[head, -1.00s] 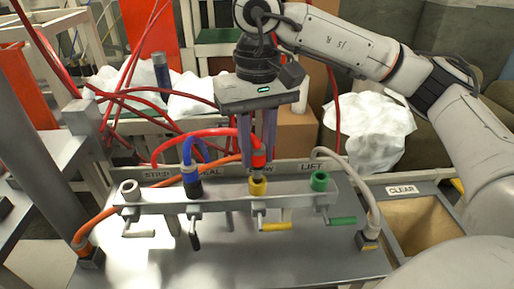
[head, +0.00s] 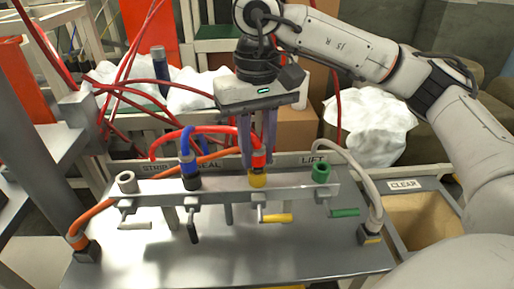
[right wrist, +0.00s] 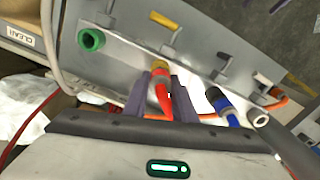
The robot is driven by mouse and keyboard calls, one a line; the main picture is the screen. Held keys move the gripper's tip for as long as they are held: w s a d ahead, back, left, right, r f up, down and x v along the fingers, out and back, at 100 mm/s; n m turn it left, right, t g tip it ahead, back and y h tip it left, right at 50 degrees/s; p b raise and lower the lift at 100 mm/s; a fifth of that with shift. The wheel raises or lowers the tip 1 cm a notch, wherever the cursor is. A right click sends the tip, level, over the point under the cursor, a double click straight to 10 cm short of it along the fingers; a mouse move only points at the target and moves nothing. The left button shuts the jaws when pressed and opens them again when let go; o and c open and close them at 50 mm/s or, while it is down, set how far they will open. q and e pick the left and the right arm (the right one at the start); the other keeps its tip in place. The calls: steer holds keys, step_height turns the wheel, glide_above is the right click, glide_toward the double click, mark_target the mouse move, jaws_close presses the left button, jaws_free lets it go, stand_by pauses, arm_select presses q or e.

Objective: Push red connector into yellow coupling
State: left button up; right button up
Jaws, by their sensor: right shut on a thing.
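The red connector (head: 259,159) on the end of a red hose is between the fingers of my right gripper (head: 257,165), which is shut on it. The connector points down at the yellow coupling (head: 257,180) on the metal rail and meets its top; how deep it sits I cannot tell. In the right wrist view the red connector (right wrist: 161,88) lies in line with the yellow coupling (right wrist: 160,66), between the purple fingers (right wrist: 155,95). A yellow lever (head: 277,218) is below the coupling. My left gripper is not in view.
The rail (head: 225,189) also bears a grey coupling (head: 126,182), a blue hose connector (head: 189,172) in a black coupling, and an empty green coupling (head: 321,172). An orange hose (head: 96,213) and a grey hose (head: 368,185) stand at the panel's sides. A CLEAR bin (head: 420,215) is at right.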

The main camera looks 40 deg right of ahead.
mark_target(257, 147)
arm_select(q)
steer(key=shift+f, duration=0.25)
arm_select(e)
steer(key=shift+f, duration=0.3)
steer(key=o, duration=1.1)
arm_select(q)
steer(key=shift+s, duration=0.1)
arm_select(e)
step_height(257, 147, up, 2)
steer(key=shift+w+r, duration=0.1)
step_height(257, 147, up, 7)
steer(key=shift+f+p, duration=0.1)
steer(key=shift+p, duration=0.75)
steer(key=shift+r, duration=0.7)
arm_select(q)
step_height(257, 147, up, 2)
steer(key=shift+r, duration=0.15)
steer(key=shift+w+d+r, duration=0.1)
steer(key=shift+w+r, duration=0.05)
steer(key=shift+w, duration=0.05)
